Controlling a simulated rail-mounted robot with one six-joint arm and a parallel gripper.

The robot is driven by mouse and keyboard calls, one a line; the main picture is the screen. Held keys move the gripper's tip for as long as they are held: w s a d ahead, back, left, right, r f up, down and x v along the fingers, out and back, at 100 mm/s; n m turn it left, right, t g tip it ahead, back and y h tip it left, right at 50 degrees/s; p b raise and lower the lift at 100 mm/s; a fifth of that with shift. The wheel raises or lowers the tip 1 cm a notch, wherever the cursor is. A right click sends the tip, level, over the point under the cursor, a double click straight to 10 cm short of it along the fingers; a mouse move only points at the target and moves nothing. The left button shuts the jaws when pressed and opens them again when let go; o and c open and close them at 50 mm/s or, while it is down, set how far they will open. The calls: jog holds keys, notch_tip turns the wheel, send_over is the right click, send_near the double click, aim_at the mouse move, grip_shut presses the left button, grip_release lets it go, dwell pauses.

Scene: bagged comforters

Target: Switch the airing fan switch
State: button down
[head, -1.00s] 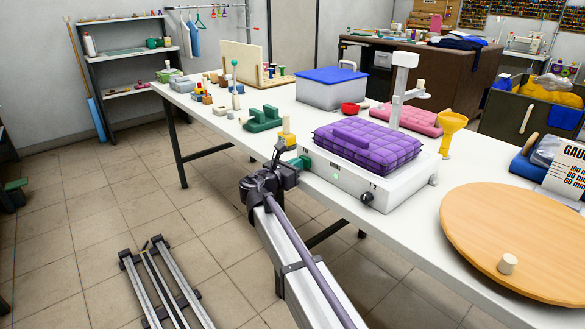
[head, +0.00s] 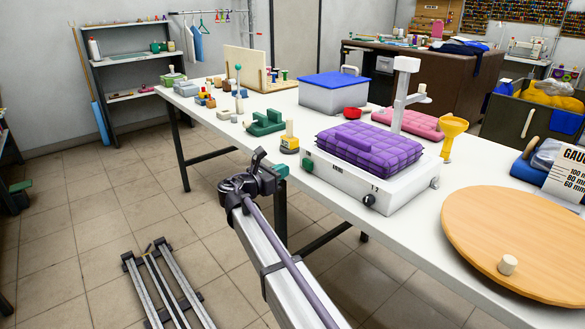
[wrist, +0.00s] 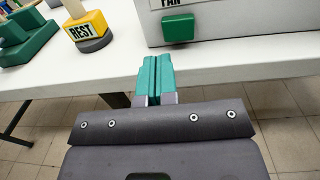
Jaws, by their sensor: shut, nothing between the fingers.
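The fan switch is a green block (wrist: 178,28) on the front face of a white box-like machine (wrist: 225,22), under a label that is cut off at the top of the wrist view. In the head view the green switch (head: 308,164) is at the left end of the machine's front. A quilted purple pack (head: 368,149) lies on the machine. My gripper (head: 282,170) is in front of the table edge, left of the switch and apart from it. In the wrist view its teal fingers (wrist: 155,73) are together and empty, below the switch.
A yellow block marked REST (wrist: 84,27) on a dark base stands left of the machine. A green block piece (head: 265,122) lies farther left. A black knob (head: 369,200) is on the machine's front right. A round wooden board (head: 520,240) covers the near right table.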

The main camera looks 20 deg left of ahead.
jog(key=a+v, duration=0.1)
jog(key=v, duration=0.7)
jog(key=shift+w+a, duration=0.2)
jog(key=shift+w, duration=0.1)
